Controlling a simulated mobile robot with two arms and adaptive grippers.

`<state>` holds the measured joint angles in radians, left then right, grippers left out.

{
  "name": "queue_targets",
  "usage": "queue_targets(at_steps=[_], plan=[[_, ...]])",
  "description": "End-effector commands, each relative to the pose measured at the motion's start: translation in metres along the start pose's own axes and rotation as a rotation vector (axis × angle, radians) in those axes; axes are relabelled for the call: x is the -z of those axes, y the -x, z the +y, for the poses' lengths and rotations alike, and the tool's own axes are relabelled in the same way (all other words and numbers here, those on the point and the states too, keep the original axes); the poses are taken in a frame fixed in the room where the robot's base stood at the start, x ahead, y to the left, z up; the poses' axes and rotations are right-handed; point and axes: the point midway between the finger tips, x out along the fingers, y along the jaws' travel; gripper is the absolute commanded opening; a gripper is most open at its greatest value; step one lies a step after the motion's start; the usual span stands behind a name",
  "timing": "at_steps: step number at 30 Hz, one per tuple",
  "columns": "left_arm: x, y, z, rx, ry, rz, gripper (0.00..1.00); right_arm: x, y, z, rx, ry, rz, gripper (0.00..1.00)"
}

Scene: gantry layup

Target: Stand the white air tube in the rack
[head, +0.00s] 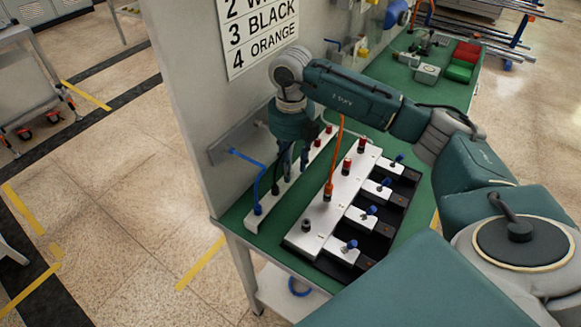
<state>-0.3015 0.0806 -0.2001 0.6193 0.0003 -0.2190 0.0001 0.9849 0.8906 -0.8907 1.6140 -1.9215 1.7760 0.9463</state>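My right gripper (295,171) points down over the rear white strip (284,192), close to the wall panel. Its two fingers show dark and small, and I cannot tell whether anything is between them. A thin white curved line (462,115), perhaps the white air tube, shows beyond my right forearm, which hides part of it. A blue tube (248,158) stands in the near end of the rear strip, and a dark tube (275,178) is just left of the gripper. An orange tube (335,150) rises from the front white block (318,222). My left gripper is not in view.
Black-and-white units with blue fittings (370,211) line the front block's right side. A wall sign (262,30) lists numbered colours. Red and green bins (461,65) stand at the green bench's far end. The bench's near edge is close to the blocks.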

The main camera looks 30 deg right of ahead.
Motion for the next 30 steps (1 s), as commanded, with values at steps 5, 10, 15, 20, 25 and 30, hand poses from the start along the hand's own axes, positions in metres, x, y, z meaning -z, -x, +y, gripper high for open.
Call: queue_targets(at_steps=[5, 10, 15, 20, 25, 30], plan=[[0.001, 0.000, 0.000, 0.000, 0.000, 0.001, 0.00, -0.002, 0.040, 0.001, -0.004, 0.001, -0.009, 0.36], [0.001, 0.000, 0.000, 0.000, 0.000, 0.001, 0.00, -0.002, 0.075, 0.002, -0.006, 0.000, -0.009, 0.36], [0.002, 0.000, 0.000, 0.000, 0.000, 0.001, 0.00, -0.001, 0.099, 0.001, -0.005, 0.000, -0.008, 0.36], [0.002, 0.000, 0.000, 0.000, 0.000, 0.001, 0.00, 0.000, 0.107, 0.001, -0.004, 0.000, -0.005, 0.36], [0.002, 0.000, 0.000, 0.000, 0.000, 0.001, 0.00, 0.000, 0.108, 0.001, -0.004, 0.000, -0.005, 0.36], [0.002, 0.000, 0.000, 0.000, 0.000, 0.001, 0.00, 0.000, 0.107, 0.001, -0.004, 0.000, -0.005, 0.36]])
